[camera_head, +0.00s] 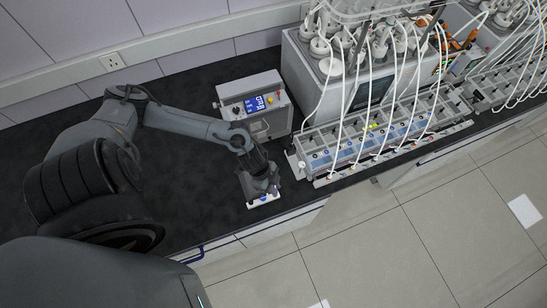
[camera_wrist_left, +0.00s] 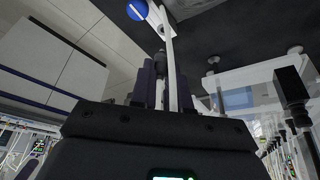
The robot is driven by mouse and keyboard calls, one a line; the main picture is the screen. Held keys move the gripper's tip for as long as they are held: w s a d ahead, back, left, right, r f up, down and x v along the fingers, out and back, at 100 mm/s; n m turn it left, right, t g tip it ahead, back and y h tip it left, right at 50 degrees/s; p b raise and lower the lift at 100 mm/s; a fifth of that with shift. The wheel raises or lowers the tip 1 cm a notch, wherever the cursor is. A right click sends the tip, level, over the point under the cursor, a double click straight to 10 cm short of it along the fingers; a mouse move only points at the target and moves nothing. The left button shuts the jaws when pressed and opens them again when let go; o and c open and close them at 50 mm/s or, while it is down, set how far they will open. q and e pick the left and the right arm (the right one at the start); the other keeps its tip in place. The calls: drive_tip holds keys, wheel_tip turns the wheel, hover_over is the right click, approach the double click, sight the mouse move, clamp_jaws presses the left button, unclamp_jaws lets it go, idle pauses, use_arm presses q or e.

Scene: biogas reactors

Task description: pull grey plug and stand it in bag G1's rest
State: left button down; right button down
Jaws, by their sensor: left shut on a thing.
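My left gripper (camera_head: 262,188) points down over a small white fixture with blue marks (camera_head: 264,200) near the bench's front edge. In the left wrist view its two dark fingers (camera_wrist_left: 164,85) are shut on a small dark grey piece (camera_wrist_left: 160,58), which looks like the grey plug; it is mostly hidden. A white strip (camera_wrist_left: 171,65) runs beside it, up to a white part with a blue disc (camera_wrist_left: 137,10). I cannot tell whether the piece is seated or lifted. I cannot make out which part is bag G1's rest. My right gripper is not in view.
A grey control box (camera_head: 255,105) with a blue screen stands just behind the gripper. To the right is a long rack (camera_head: 385,145) with several white tubes rising to reactor vessels (camera_head: 395,45). The black bench (camera_head: 190,195) is clear left of the gripper.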

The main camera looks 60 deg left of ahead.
use_arm(q)
drive_tip(key=shift+f+b, duration=0.75)
drive_tip(key=shift+f, duration=0.65)
drive_tip(key=shift+f, duration=0.2)
idle(0.5)
drive_tip(key=shift+f+p, duration=0.25)
drive_tip(key=shift+p, duration=0.05)
idle(0.4)
drive_tip(key=shift+f, duration=0.5)
idle(0.6)
drive_tip(key=shift+f+b, duration=0.15)
drive_tip(key=shift+b, duration=0.2)
